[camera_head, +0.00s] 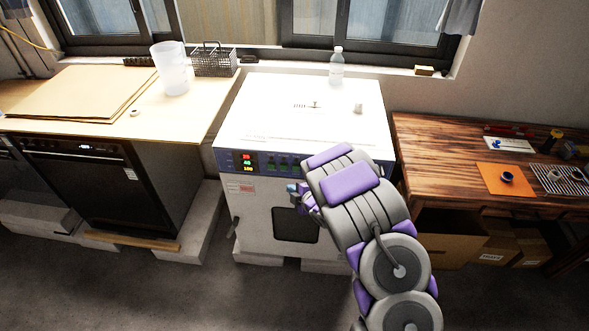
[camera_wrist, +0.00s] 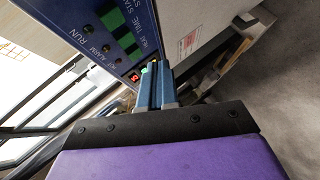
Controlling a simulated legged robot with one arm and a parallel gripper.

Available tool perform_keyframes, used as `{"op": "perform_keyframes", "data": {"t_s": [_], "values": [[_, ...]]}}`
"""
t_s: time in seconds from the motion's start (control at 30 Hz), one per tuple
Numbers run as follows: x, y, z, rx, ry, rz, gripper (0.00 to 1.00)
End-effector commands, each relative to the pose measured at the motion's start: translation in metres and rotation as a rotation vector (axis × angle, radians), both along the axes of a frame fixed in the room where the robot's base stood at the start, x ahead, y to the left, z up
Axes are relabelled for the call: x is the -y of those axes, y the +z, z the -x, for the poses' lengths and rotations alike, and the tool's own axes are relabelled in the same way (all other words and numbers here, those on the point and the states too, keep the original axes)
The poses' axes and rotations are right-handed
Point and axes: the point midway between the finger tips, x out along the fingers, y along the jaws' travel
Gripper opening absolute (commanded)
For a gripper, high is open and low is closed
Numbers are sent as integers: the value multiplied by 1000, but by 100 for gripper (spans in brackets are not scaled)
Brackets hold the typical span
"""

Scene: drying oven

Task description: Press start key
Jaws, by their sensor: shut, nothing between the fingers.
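The drying oven (camera_head: 262,205) is a white box with a blue control panel (camera_head: 262,162) along its top front edge. Red, green and yellow digits glow at the panel's left end. The wrist view shows the panel (camera_wrist: 98,45) close up and turned, with green rectangles (camera_wrist: 120,25), RUN and ALARM labels, and a lit red display (camera_wrist: 135,77). I cannot tell which part is the start key. My gripper (camera_wrist: 157,70) is shut and empty, its fingertips near the red display; contact cannot be told. In the head view my gripper (camera_head: 297,190) is in front of the oven, partly hidden by my arm.
A clear bottle (camera_head: 337,68) and a small white item stand on the oven top. A wooden table (camera_head: 430,150) with tools is on the right. A counter (camera_head: 150,120) with a pitcher (camera_head: 171,68) and wire basket (camera_head: 213,60) is on the left. Floor in front is open.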

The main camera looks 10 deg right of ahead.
Motion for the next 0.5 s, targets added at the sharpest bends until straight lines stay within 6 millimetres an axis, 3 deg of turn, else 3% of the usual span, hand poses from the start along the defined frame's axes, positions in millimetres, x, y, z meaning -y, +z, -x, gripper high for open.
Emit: {"op": "perform_keyframes", "data": {"t_s": [0.3,0.5], "values": [[14,1,-39,1,-2,-1,0],[18,2,-53,3,-2,0,0]]}}
